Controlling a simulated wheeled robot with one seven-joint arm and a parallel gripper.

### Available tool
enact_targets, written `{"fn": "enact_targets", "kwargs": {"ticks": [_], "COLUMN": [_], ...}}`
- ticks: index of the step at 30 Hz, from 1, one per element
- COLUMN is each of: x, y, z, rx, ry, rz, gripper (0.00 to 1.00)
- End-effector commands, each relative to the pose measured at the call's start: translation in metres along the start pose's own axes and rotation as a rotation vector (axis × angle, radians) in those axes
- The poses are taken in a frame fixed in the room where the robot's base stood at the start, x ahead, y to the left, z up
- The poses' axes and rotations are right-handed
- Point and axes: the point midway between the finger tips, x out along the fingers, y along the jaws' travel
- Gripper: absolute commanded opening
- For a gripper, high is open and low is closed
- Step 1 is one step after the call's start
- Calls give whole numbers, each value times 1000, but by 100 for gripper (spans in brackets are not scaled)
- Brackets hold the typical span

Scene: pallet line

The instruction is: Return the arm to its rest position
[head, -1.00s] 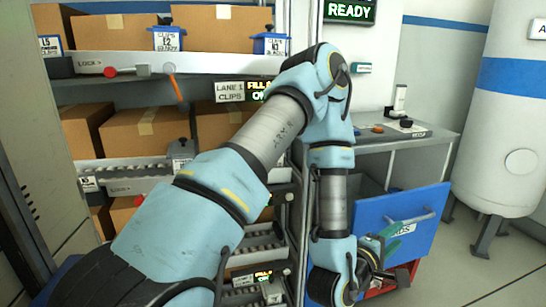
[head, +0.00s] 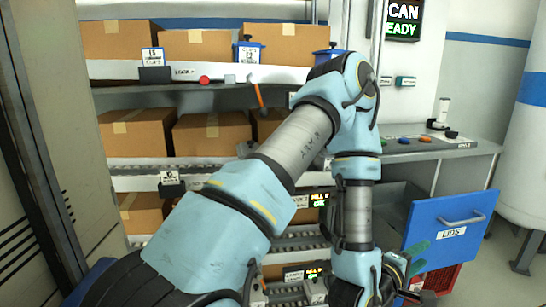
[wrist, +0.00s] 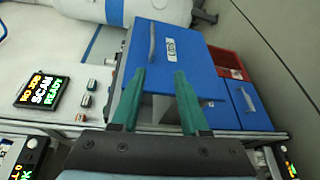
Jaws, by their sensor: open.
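My arm runs up from the lower left of the head view, bends at the elbow and hangs down on the right. My gripper (wrist: 159,88) shows in the wrist view with its two green fingers apart and nothing between them. In the head view the gripper is low at the right, partly hidden by my own wrist and cut by the frame's bottom edge. Beyond the fingers in the wrist view is a blue drawer front (wrist: 172,62) labelled LIDS, with a grey handle. The same drawer (head: 432,225) stands out from the bench in the head view.
A flow rack with cardboard boxes (head: 121,40) on several levels stands behind my arm. A grey bench (head: 440,148) with coloured buttons is at the right. A red crate (head: 440,279) sits under the drawer. A white tank (head: 530,160) stands at the far right. Floor shows between bench and tank.

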Motion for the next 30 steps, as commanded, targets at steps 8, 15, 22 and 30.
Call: {"fn": "enact_targets", "kwargs": {"ticks": [8, 15, 22, 30], "x": [3, -2, -38, -153], "y": [6, 14, 36, 77], "z": [-25, -68, -143, -229], "rx": [139, 335, 602, 817], "ry": [21, 48, 78, 16], "rz": [-94, -250, -533, -998], "gripper": [45, 45, 45, 45]}}
